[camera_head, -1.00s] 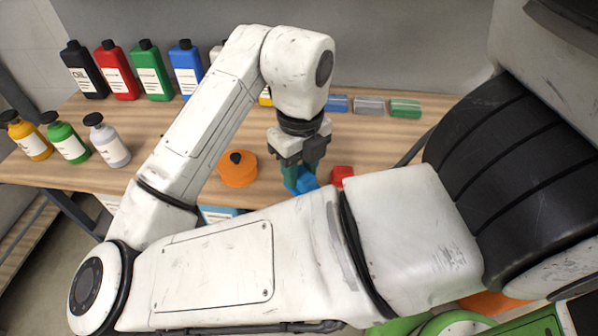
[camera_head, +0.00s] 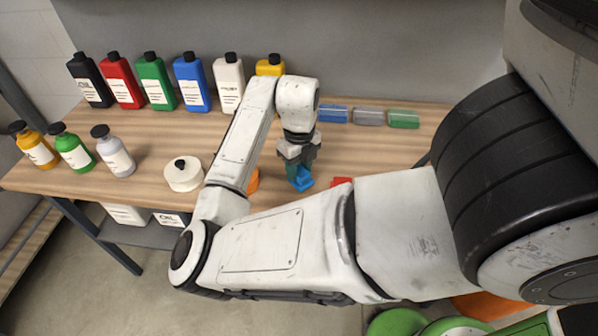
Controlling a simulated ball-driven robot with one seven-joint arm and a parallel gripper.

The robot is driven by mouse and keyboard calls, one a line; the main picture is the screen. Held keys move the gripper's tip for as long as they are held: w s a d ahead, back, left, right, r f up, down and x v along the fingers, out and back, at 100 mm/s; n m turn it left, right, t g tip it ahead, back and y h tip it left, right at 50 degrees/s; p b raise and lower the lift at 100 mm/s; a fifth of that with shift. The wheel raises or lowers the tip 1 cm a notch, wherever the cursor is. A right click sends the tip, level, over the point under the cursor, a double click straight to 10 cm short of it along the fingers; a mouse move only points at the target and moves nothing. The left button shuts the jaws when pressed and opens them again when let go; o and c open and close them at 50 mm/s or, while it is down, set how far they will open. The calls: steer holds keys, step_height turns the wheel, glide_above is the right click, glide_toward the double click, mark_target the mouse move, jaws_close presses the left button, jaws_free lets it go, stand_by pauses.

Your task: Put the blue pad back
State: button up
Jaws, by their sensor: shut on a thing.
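The blue pad (camera_head: 303,184) is a small bright blue piece at the tip of my gripper (camera_head: 299,171). My gripper points down over the wooden bench and is shut on the pad. The jaws hide the pad's upper part. I cannot tell whether the pad touches the bench top. Behind it, at the back of the bench, is a row of flat coloured pieces: blue (camera_head: 333,113), grey (camera_head: 368,117) and green (camera_head: 403,119).
A red piece (camera_head: 341,181) lies right of my gripper, partly behind my arm. An orange round thing (camera_head: 254,181) is mostly hidden by my arm. A white round pot (camera_head: 183,174) stands left. Several bottles (camera_head: 153,82) line the back left. The bench (camera_head: 375,145) is clear before the flat pieces.

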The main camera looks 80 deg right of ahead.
mark_target(299, 170)
steer(key=shift+f, duration=1.3)
steer(key=o, duration=1.1)
steer(key=shift+r, duration=0.1)
step_height(299, 170, up, 12)
steer(key=b, duration=0.1)
steer(key=shift+r, duration=0.1)
